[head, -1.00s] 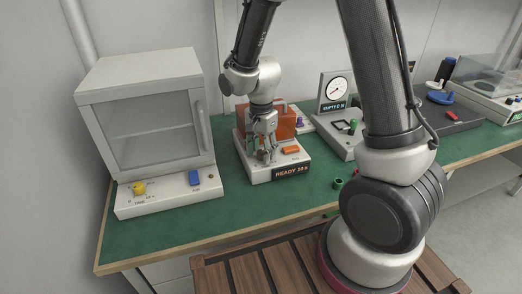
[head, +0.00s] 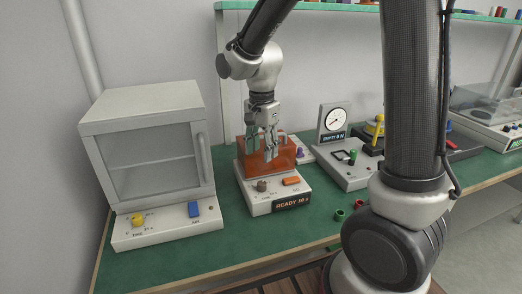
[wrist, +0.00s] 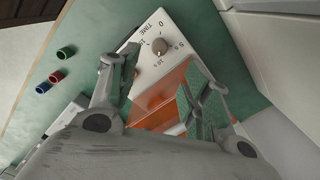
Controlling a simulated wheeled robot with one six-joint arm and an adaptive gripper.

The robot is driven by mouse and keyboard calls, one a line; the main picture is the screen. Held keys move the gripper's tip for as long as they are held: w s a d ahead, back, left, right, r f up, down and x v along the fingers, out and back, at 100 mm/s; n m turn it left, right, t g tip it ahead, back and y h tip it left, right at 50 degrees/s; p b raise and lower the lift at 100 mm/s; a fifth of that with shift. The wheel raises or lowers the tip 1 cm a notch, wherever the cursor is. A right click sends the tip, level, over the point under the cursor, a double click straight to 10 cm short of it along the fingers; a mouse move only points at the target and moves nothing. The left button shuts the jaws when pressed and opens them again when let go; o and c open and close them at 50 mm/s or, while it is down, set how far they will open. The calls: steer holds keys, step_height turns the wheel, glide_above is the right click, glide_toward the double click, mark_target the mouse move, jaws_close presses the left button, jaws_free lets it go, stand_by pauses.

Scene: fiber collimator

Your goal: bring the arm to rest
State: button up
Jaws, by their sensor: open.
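My gripper (head: 264,150) is open and empty. In the head view it hangs, fingers down, above the white device with the orange block (head: 284,160) and a dark panel reading READY (head: 292,202). The device has a grey knob (head: 262,186) and an orange button (head: 291,181). In the wrist view both fingers (wrist: 157,92) stand apart, with the white panel and its TIME knob (wrist: 159,45) beyond them. No contact between fingers and device shows.
A white cabinet (head: 150,140) with a glass door stands left. A dial gauge unit (head: 335,122) stands right. Small green (head: 340,215) and red (head: 359,204) cylinders lie on the green bench (head: 240,238). A shelf runs behind at upper right.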

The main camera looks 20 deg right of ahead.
steer(key=s+d+r+n+t, duration=0.2)
steer(key=s+d+r+n, duration=0.3)
steer(key=s, duration=0.4)
steer(key=s+d+r+n+t, duration=0.2)
steer(key=s+d+r+n, duration=0.4)
steer(key=s+d, duration=0.4)
steer(key=shift+r+n, duration=0.3)
steer(key=shift+r, duration=0.55)
steer(key=shift+s, duration=0.1)
stand_by(0.5)
